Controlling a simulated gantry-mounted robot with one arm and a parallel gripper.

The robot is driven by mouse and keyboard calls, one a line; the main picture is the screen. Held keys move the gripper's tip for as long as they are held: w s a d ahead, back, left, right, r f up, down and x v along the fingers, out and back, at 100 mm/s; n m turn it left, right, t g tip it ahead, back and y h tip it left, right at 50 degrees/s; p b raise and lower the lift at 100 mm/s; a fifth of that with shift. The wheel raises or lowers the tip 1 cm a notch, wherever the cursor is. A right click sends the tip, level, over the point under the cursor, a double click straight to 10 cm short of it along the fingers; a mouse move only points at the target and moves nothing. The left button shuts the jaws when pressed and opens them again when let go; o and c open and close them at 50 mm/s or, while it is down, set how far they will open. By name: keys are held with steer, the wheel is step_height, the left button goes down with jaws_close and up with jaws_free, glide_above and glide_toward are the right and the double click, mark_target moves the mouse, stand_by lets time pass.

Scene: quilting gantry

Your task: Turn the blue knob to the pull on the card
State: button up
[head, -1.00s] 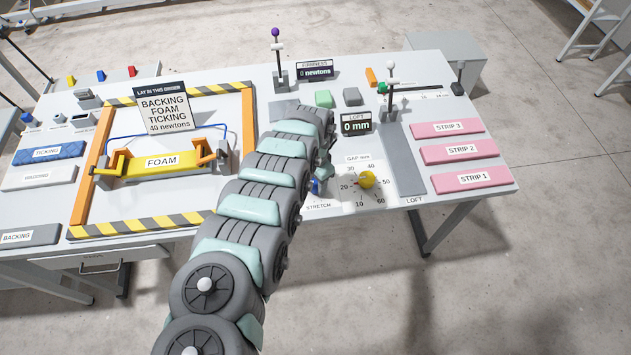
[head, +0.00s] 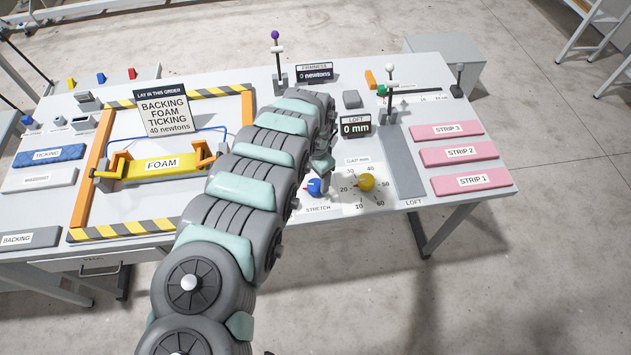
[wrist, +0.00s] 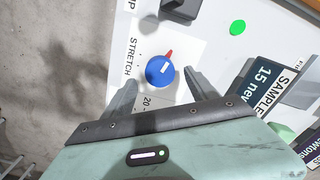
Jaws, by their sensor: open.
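The blue knob (head: 315,187) sits on the white STRETCH dial panel at the table's front, left of the yellow knob. In the wrist view the blue knob (wrist: 160,71) carries a red pointer that points up and slightly right, and a 20 mark shows below it. My gripper (wrist: 161,82) is open, one finger on each side of the knob's near edge; contact cannot be told. The card (head: 165,112) stands upright on the table and reads backing, foam, ticking, 40 newtons.
The yellow knob (head: 366,183) stands close on the right. The LOFT display (head: 356,127) reads 0 mm and the FIRMNESS display (head: 314,73) 0 newtons. A sign with 15 newtons (wrist: 262,84) is partly visible. Pink strips (head: 460,154) lie at the right.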

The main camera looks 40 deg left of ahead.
mark_target(315, 184)
step_height(315, 184, up, 6)
steer(key=shift+r, duration=0.2)
stand_by(0.7)
